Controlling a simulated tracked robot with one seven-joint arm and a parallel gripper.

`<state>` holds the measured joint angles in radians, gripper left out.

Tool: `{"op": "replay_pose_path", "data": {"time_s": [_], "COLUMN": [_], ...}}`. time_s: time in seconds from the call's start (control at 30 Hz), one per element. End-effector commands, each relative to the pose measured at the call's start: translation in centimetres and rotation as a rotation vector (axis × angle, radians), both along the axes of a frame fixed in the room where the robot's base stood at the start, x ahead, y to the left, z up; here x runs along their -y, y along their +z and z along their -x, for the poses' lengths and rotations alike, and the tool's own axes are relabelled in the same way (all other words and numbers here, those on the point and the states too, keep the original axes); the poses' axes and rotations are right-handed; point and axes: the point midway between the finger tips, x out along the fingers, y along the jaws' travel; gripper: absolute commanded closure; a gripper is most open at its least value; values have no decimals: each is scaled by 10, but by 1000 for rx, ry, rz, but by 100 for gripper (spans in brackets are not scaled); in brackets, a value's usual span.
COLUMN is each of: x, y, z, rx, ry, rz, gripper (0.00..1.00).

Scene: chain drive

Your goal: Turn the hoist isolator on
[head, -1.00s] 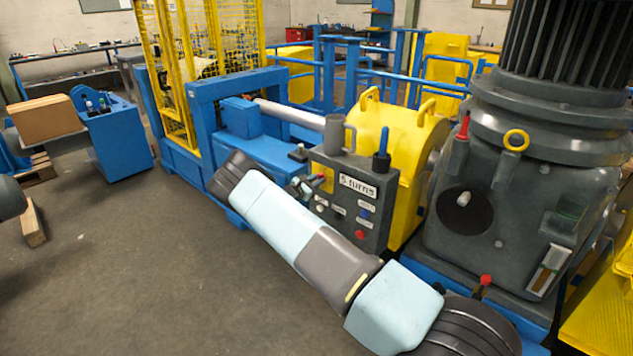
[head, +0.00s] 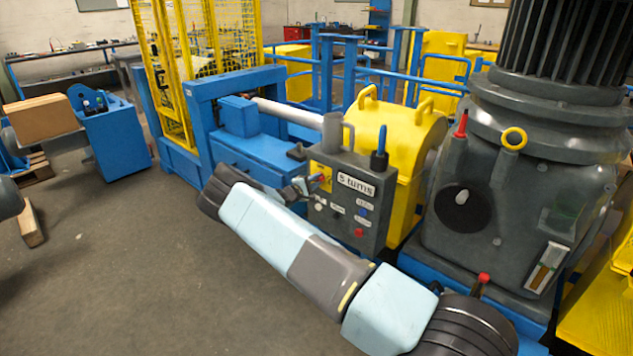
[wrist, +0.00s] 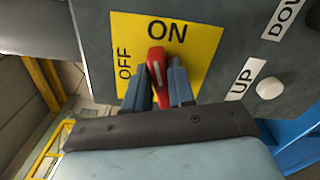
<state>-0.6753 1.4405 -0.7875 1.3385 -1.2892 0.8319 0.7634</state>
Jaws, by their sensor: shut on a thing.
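The hoist isolator is a red handle (wrist: 160,80) with a white line on it, set on a yellow plate (wrist: 205,40) marked ON at the top and OFF at the left. In the wrist view the handle stands nearly upright, its upper end just below the word ON and leaning slightly left. My gripper (wrist: 158,85) is shut on the handle, one finger on each side. In the head view my gripper (head: 308,186) is at the left side of the grey control box (head: 345,205); the handle is small and partly hidden there.
A white button (wrist: 270,88) labelled UP sits right of the plate, with a DOWN label above. The box also carries a "5 turns" sign and a red button (head: 359,233). A yellow guard (head: 400,140) stands behind, a grey motor (head: 520,190) at right.

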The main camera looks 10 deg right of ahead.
Motion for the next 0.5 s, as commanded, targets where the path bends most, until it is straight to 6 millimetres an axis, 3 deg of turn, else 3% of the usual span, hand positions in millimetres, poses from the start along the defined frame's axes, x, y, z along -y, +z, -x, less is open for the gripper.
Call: {"op": "replay_pose_path", "data": {"time_s": [0.5], "x": [-1], "y": [-5], "z": [1], "rx": [235], "ry": [0], "rz": [-175], "gripper": [100]}}
